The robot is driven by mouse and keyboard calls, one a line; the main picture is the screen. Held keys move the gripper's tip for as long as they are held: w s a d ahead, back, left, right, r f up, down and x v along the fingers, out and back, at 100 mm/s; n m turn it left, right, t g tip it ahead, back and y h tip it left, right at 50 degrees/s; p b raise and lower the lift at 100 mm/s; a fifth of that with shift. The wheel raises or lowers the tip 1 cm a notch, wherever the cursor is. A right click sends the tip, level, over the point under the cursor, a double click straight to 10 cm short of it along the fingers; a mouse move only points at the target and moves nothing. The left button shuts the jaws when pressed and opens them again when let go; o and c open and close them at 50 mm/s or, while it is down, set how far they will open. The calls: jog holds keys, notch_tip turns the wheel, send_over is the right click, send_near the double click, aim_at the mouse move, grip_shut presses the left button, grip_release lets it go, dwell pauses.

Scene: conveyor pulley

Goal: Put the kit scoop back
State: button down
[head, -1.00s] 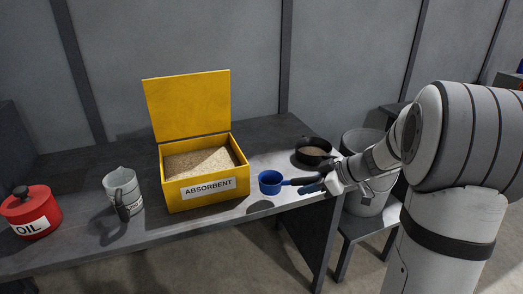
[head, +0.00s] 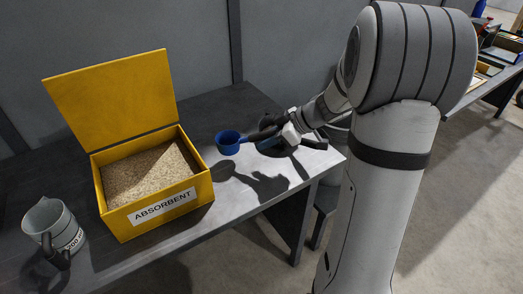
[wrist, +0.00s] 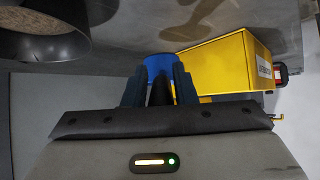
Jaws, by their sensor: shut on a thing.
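The kit scoop (head: 229,143) has a blue cup and a dark handle. My gripper (head: 272,138) is shut on its handle and holds it above the bench, to the right of the yellow absorbent box (head: 205,192). The box stands with its lid raised and is filled with tan granules. In the wrist view, the blue cup (wrist: 160,65) shows beyond my gripper (wrist: 158,88), with the dark handle between the fingers. The yellow box (wrist: 225,62) is beyond and to the right there.
A grey measuring jug (head: 50,228) stands left of the box. A dark round pan (wrist: 45,30) with tan contents shows at upper left in the wrist view; my arm mostly hides it in the head view. The bench front (head: 140,262) is clear.

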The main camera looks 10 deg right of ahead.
jog(key=shift+s+f, duration=0.15)
jog(key=shift+f, duration=1.9)
jog(key=shift+f+b, duration=0.15)
jog(key=shift+b, duration=0.2)
jog(key=c, duration=1.2)
grip_release()
jog(key=shift+o, duration=0.2)
jog(key=shift+s+d+r+p, duration=0.1)
jog(key=shift+d+r+p, duration=0.2)
jog(key=shift+r, duration=0.1)
jog(key=v, duration=1.1)
jog(key=s+a+f+m+g+h, duration=0.1)
jog(key=s+a+m+h, duration=0.3)
jog(key=s, duration=0.5)
jog(key=s+a+f+m+g+h, duration=0.1)
jog(key=s+a+m+h, duration=0.4)
jog(key=s+m, duration=0.3)
jog(key=shift+s+a+m, duration=0.3)
jog(key=shift+s+a, duration=0.3)
jog(key=shift+a, duration=0.15)
